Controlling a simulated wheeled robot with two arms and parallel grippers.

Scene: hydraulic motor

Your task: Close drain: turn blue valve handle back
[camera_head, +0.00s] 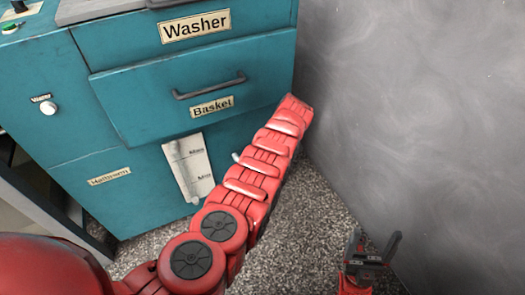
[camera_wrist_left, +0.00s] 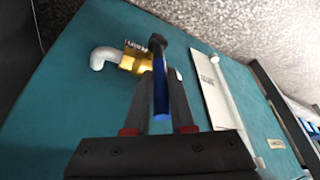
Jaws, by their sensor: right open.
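The blue valve handle (camera_wrist_left: 161,96) shows in the left wrist view, mounted by a brass valve body (camera_wrist_left: 134,60) on a teal panel. A white curved pipe end (camera_wrist_left: 101,58) sticks out to the valve's left. My left gripper (camera_wrist_left: 161,84) has its two dark fingers on either side of the handle, close against it with no clear gap. In the head view my left arm reaches to the washer's lower right side, and its gripper and the valve are hidden there. My right gripper (camera_head: 375,250) is open and empty, low at the right.
The teal washer (camera_head: 125,165) has a Basket drawer (camera_head: 160,108) with a handle and a white Max/Min level gauge (camera_head: 184,168). A grey wall (camera_head: 430,110) stands close on the right. The speckled floor (camera_head: 320,225) between them is clear.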

